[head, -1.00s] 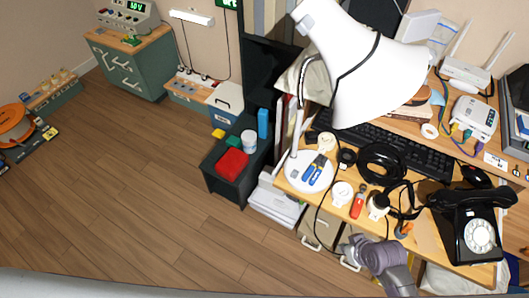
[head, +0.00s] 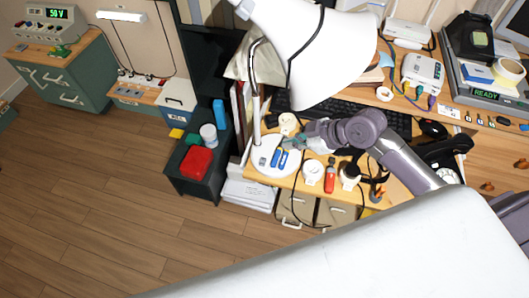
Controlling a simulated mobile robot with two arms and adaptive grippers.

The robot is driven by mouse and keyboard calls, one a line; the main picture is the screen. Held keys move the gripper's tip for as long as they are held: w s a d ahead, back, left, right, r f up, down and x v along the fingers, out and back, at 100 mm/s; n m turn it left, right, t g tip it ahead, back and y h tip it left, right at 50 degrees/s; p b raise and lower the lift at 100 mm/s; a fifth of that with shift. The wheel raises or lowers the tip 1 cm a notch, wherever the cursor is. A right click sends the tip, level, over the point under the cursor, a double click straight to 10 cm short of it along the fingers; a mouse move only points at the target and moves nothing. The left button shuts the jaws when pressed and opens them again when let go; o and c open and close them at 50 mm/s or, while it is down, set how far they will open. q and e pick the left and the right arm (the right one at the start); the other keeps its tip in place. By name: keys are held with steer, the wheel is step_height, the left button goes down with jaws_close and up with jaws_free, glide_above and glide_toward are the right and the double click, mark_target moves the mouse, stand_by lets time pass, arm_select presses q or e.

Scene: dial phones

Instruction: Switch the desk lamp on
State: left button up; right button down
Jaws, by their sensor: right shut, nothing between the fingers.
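The desk lamp has a big white shade (head: 325,60) tilted over the desk, with a black cord across it. Its thin stem comes down to a round white base (head: 262,165) at the desk's left end. Blue-handled tools (head: 280,160) lie on the base. A cream round piece (head: 288,122) is by the base's upper right edge; I cannot tell whether it is the switch. My right gripper (head: 291,143) is shut and empty, its tips over or near the base's right edge. Contact cannot be told. I see no clear glow from the lamp. My left gripper is out of view.
On the desk, a black keyboard (head: 400,122) lies partly behind my arm. White round items (head: 312,172) and a red tool (head: 330,178) lie along the front edge. The black phone (head: 440,152) is partly hidden by my arm. A dark shelf with a red box (head: 196,161) stands left.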

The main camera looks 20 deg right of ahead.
glide_above(266, 162)
step_height(266, 162, down, 7)
steer(key=shift+r, duration=0.1)
step_height(266, 162, down, 3)
steer(key=shift+w+d+r, duration=0.1)
steer(key=shift+w+d, duration=0.05)
steer(key=shift+w+d+f, duration=0.1)
steer(key=shift+d+f, duration=0.05)
steer(key=shift+f, duration=0.6)
